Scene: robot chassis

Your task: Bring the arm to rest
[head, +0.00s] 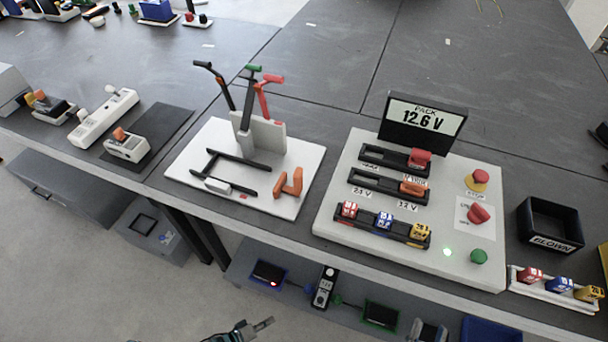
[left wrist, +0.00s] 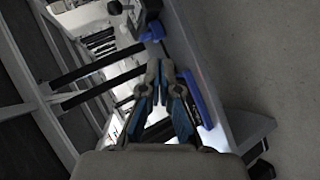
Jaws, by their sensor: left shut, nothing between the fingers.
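My left gripper (head: 262,325) shows at the bottom edge of the head view, low in front of the bench and over the floor side. Only its front part is visible there; the rest of the arm is cut off. In the left wrist view the two fingers of the left gripper (left wrist: 159,75) are together, with nothing between them. The gripper is apart from the objects on the bench top. My right gripper is in neither view.
A lower shelf (head: 240,262) with several small devices lies close to the left gripper. Open floor is at the lower left.

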